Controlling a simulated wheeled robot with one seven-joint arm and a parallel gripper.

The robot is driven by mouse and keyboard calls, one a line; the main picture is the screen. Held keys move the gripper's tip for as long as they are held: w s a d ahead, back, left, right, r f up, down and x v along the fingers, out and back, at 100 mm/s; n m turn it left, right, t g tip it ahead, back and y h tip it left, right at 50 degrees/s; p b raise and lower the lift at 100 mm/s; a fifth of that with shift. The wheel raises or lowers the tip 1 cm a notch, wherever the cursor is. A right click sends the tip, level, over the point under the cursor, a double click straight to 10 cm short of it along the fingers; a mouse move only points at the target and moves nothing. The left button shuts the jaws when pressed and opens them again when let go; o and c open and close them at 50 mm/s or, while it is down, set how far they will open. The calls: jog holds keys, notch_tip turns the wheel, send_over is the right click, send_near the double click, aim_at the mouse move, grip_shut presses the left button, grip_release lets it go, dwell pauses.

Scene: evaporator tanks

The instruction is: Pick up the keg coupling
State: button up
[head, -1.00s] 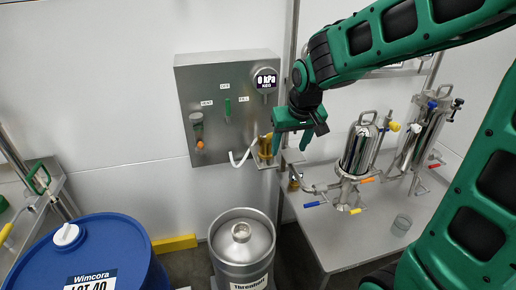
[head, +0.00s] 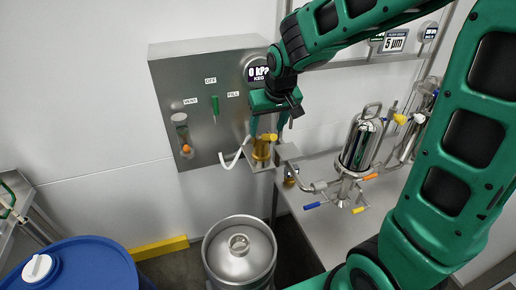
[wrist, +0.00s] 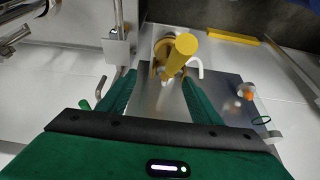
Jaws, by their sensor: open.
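The keg coupling, a brass-yellow fitting with a yellow handle (head: 262,150), sits in a small metal holder at the lower right of the steel panel. A white hose (head: 234,158) curves off its left side. In the wrist view the yellow handle (wrist: 180,52) stands just beyond the fingertips. My gripper (head: 268,127) is open and empty, pointing down just above the coupling in the head view. In the wrist view its two green fingers (wrist: 160,84) spread to either side below the coupling. Whether they touch it I cannot tell.
The steel panel (head: 180,95) with valve, gauge and labels is close behind my gripper. A steel keg (head: 240,262) stands below on the floor. A blue drum (head: 85,268) is at lower left. A table with a steel filter housing (head: 358,145) and coloured valve handles is at right.

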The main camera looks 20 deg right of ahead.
aim_at(259, 142)
jog(key=shift+a+x, duration=0.25)
jog(key=shift+x, duration=1.25)
jog(key=shift+a+x, duration=0.2)
jog(key=shift+x, duration=1.25)
jog(key=shift+a+x, duration=0.25)
jog(key=shift+x, duration=1.25)
jog(key=shift+w+r, duration=0.1)
grip_shut()
